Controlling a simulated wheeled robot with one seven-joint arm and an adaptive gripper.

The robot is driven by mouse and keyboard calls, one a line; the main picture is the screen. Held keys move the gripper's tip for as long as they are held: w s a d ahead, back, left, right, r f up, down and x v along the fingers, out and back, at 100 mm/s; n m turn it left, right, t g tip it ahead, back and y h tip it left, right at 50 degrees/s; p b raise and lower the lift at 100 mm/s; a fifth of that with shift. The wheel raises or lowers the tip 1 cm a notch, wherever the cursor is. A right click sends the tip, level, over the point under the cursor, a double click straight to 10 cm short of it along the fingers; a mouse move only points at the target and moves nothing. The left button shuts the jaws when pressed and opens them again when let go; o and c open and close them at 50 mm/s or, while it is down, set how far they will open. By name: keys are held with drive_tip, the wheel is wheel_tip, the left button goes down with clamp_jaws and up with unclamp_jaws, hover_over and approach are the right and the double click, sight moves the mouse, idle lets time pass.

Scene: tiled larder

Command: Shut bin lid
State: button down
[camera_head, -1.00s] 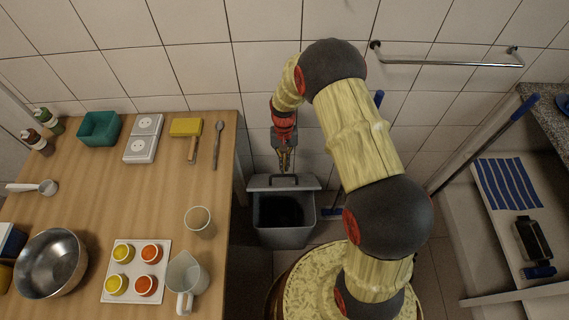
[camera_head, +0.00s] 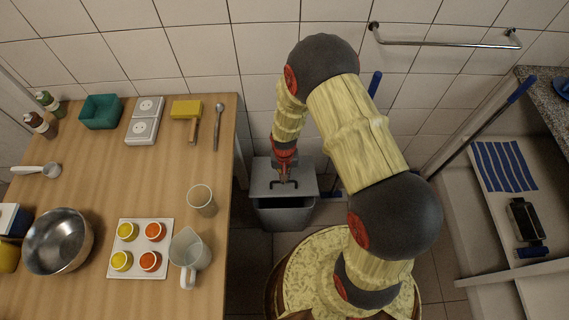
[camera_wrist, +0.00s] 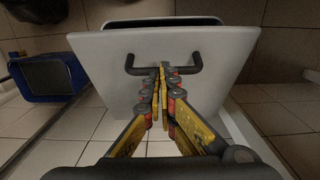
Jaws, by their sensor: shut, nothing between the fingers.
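The grey bin (camera_head: 285,219) stands on the floor between the wooden counter and my base. Its pale grey lid (camera_head: 304,178) is tilted down over most of the opening, with a dark gap along the front edge. The lid fills the middle of the wrist view (camera_wrist: 112,78), and a dark strip shows past its far edge. A dark handle (camera_wrist: 194,60) sticks out of the lid. My gripper (camera_wrist: 163,70) is shut and empty, its fingertips at the middle of the handle, seemingly against the lid; exact contact cannot be told. In the head view the fingers are partly hidden by my wrist.
The wooden counter (camera_head: 100,190) at left holds a steel bowl (camera_head: 58,242), a clear jug (camera_head: 189,255) and several small items. A metal rail (camera_head: 445,42) is on the wall. A blue-handled pole (camera_head: 480,128) leans by the sink at right.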

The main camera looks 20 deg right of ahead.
sight(285, 191)
drive_tip(key=s+f, duration=0.2)
drive_tip(key=f, duration=0.1)
drive_tip(key=s+a+f+b, duration=0.1)
drive_tip(key=f, duration=0.1)
drive_tip(key=shift+s, duration=0.15)
drive_tip(key=shift+s+a+f+b, duration=0.15)
drive_tip(key=shift+s+f, duration=0.1)
drive_tip(key=shift+f, duration=0.35)
drive_tip(key=shift+s+a+f+b, duration=0.1)
drive_tip(key=shift+s+f+b, duration=0.1)
drive_tip(key=shift+f, duration=0.35)
drive_tip(key=shift+r, duration=0.1)
drive_tip(key=r+p, duration=0.1)
drive_tip(key=r, duration=0.1)
drive_tip(key=w+r+p, duration=0.1)
drive_tip(key=r+p, duration=0.1)
drive_tip(key=shift+d+r, duration=0.2)
drive_tip(key=shift+r, duration=0.05)
drive_tip(key=s+a+r+p, duration=0.1)
drive_tip(key=s+r+p, duration=0.2)
drive_tip(key=s+r, duration=0.2)
wheel_tip(285, 191, up, 3)
drive_tip(key=shift+a+f+p, duration=0.15)
drive_tip(key=shift+a+p, duration=0.15)
drive_tip(key=shift+a, duration=0.1)
